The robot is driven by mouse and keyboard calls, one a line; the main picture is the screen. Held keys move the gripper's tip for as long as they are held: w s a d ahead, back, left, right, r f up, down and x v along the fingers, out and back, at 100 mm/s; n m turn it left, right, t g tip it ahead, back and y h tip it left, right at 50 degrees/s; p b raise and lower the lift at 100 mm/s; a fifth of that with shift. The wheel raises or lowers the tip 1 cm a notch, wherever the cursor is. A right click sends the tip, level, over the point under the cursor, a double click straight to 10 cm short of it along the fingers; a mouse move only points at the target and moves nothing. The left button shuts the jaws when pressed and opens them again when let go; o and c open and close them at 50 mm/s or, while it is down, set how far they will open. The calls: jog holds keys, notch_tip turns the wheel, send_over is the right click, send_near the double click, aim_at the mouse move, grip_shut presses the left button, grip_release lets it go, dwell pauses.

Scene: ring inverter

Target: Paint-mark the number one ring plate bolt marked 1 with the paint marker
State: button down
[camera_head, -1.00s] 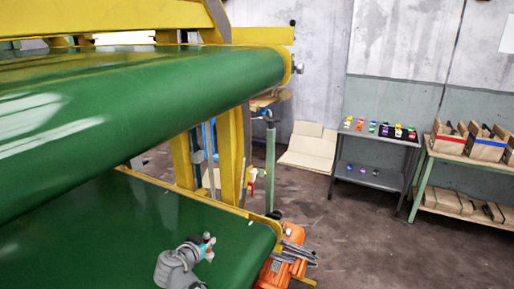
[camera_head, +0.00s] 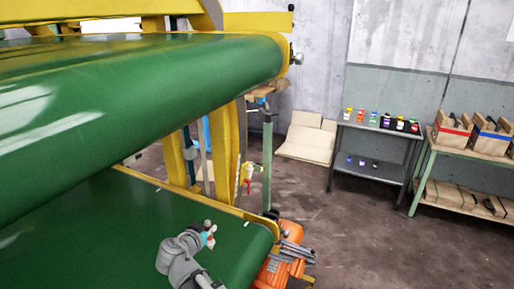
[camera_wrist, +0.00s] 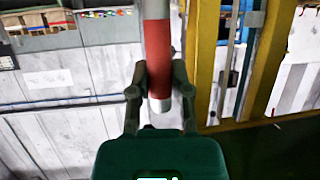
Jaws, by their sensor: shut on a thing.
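My gripper (camera_wrist: 159,82) is shut on a red and white cylinder, which looks like the paint marker (camera_wrist: 158,55), in the wrist view. The marker runs upward out of the picture between the two fingers. In the head view my gripper (camera_head: 208,236) is small, above the lower green conveyor belt near its right end. A bit of red and white shows at its tip there. The ring plate and the bolt marked 1 cannot be made out in either view.
A large green upper belt (camera_head: 140,95) overhangs the lower green belt (camera_head: 110,225), with yellow frame posts (camera_head: 228,150) beyond. An orange machine (camera_head: 278,268) stands by the lower belt's end. A grey table (camera_head: 375,131) holds small coloured items. Floor (camera_head: 400,255) at right is clear.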

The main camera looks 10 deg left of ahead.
jog(key=shift+s+a, duration=0.2)
jog(key=shift+a, duration=0.05)
jog(key=shift+s+a, duration=0.1)
jog(key=shift+a, duration=0.05)
jog(key=shift+s+a+y, duration=0.3)
jog(key=shift+s+a, duration=0.25)
jog(key=shift+a, duration=0.15)
jog(key=shift+w, duration=0.25)
